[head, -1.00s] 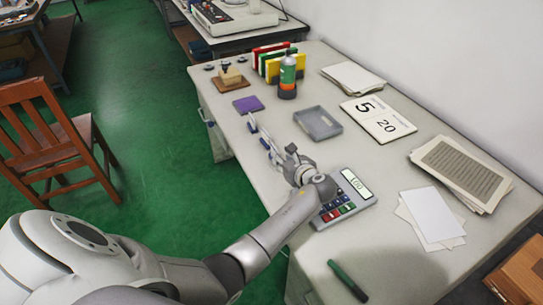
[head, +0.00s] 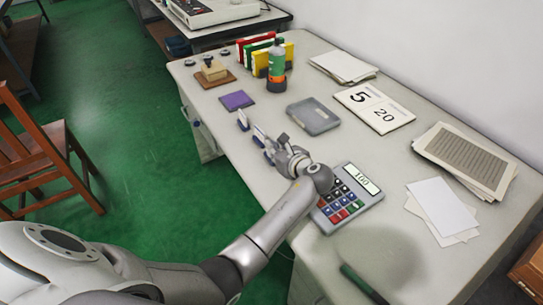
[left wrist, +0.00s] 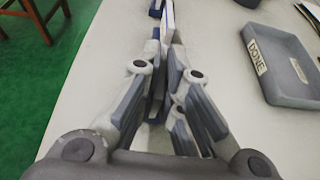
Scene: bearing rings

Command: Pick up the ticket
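My left gripper (head: 260,137) is above the desk between the purple pad and the calculator. In the left wrist view its fingers (left wrist: 163,52) come together around a thin white strip, which looks like the ticket (left wrist: 169,20) seen edge-on. The strip reaches forward past the fingertips, with blue beside its far end. In the head view it shows only as a small white and blue piece (head: 243,120) at the finger ends. Its face and any print are hidden. My right gripper is in neither view.
A grey tray (head: 314,117) lies right of the gripper; its label reads DONE in the wrist view. A calculator (head: 352,199) sits under my wrist. A purple pad (head: 238,100), stamp (head: 214,71), bottle (head: 276,70) and calendar (head: 374,107) stand farther back. Papers (head: 441,208) lie at right.

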